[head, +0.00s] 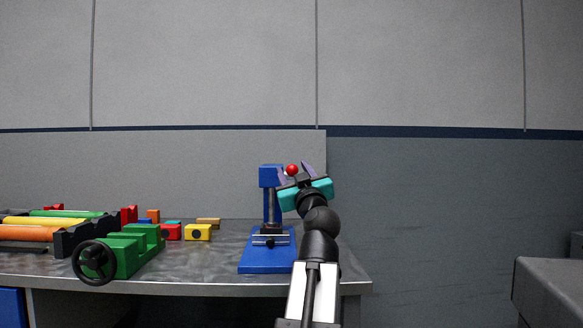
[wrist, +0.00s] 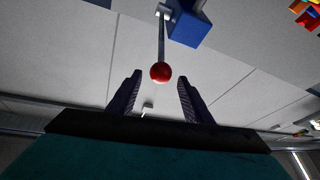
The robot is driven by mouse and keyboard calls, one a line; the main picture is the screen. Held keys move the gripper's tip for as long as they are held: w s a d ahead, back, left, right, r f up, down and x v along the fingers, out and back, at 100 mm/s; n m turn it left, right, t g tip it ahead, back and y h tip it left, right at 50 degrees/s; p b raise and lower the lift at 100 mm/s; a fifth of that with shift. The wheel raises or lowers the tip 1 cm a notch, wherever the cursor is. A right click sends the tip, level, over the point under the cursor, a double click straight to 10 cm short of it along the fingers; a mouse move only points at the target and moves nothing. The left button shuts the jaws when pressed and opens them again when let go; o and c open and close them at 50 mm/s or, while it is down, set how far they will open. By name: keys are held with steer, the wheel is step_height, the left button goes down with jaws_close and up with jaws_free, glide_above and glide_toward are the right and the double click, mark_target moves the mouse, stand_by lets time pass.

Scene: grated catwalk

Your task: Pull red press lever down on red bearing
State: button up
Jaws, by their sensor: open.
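The blue press (head: 269,178) stands upright on a blue base (head: 268,262) near the table's right end. Its lever ends in a red ball knob (head: 292,169), raised high beside the press head. In the wrist view a thin metal rod runs from the blue head to the red knob (wrist: 160,72). My gripper (head: 294,170) is open. In the wrist view the knob lies between the fingertips (wrist: 159,82), with a gap visible on each side. I cannot make out a red bearing at the press; small dark and metal parts (head: 270,239) sit low on it.
A green vise (head: 135,248) with a black handwheel (head: 94,262) stands at the table's front left. A yellow block (head: 197,232) and a red block (head: 172,232) lie behind it. Coloured rollers (head: 45,223) lie far left. A grey surface (head: 550,285) stands at the right.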

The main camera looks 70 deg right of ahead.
steer(key=v, duration=0.9)
steer(key=shift+b, duration=0.35)
steer(key=shift+s+a, duration=0.1)
steer(key=shift+c, duration=0.3)
